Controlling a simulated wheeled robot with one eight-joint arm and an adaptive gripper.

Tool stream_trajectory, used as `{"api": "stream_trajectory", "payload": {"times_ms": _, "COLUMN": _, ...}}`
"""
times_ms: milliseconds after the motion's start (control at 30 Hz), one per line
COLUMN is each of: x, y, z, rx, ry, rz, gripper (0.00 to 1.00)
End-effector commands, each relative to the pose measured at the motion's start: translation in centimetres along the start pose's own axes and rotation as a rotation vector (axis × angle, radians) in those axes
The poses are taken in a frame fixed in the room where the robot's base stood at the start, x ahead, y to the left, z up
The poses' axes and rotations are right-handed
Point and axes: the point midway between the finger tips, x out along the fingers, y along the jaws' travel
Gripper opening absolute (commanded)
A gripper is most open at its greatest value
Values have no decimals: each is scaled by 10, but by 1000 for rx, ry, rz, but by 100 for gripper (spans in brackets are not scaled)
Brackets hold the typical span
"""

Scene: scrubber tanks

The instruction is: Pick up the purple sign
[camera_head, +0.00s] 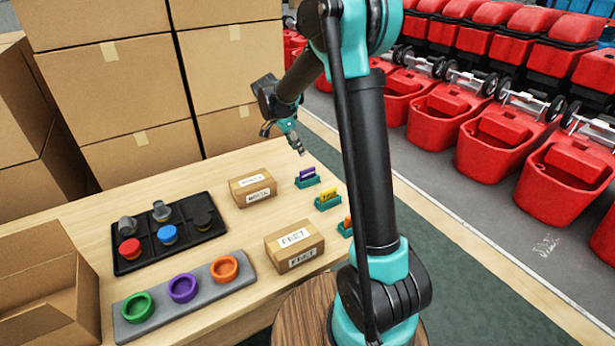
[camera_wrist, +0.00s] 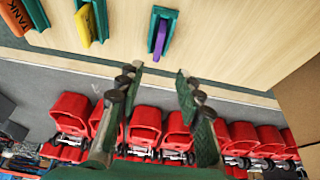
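The purple sign (camera_head: 307,174) stands in a teal holder at the far right part of the wooden table. It also shows in the wrist view (camera_wrist: 160,38), upper middle, in its teal holder (camera_wrist: 168,16). My gripper (camera_head: 301,150) is above the table's far edge, beyond the purple sign and apart from it. In the wrist view my gripper (camera_wrist: 158,82) has its fingers spread wide with nothing between them. A yellow sign (camera_head: 328,193) stands in its own holder nearer to me, and an orange sign (camera_head: 347,222) is partly hidden by my arm.
Two cardboard boxes (camera_head: 294,244) (camera_head: 252,187) lie left of the signs. A black tray (camera_head: 126,263) with knobs, a grey ring holder (camera_head: 134,328) and an open carton (camera_head: 40,300) are farther left. Stacked cartons (camera_head: 117,79) stand behind the table. Red tanks (camera_head: 497,146) are on the floor.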

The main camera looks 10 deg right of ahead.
Motion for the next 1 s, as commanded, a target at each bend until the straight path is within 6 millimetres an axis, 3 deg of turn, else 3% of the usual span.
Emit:
{"api": "stream_trajectory", "payload": {"times_ms": 300, "x": 59, "y": 0, "z": 0, "rx": 0, "ry": 0, "rz": 1, "gripper": 36}}
{"api": "stream_trajectory", "payload": {"times_ms": 567, "x": 76, "y": 1, "z": 0, "rx": -1, "ry": 0, "rz": 0, "gripper": 36}}
{"api": "stream_trajectory", "payload": {"times_ms": 833, "x": 113, "y": 3, "z": 3, "rx": 0, "ry": 0, "rz": 0, "gripper": 36}}
{"api": "stream_trajectory", "payload": {"times_ms": 1000, "x": 124, "y": 3, "z": 3, "rx": -1, "ry": 0, "rz": 0, "gripper": 36}}
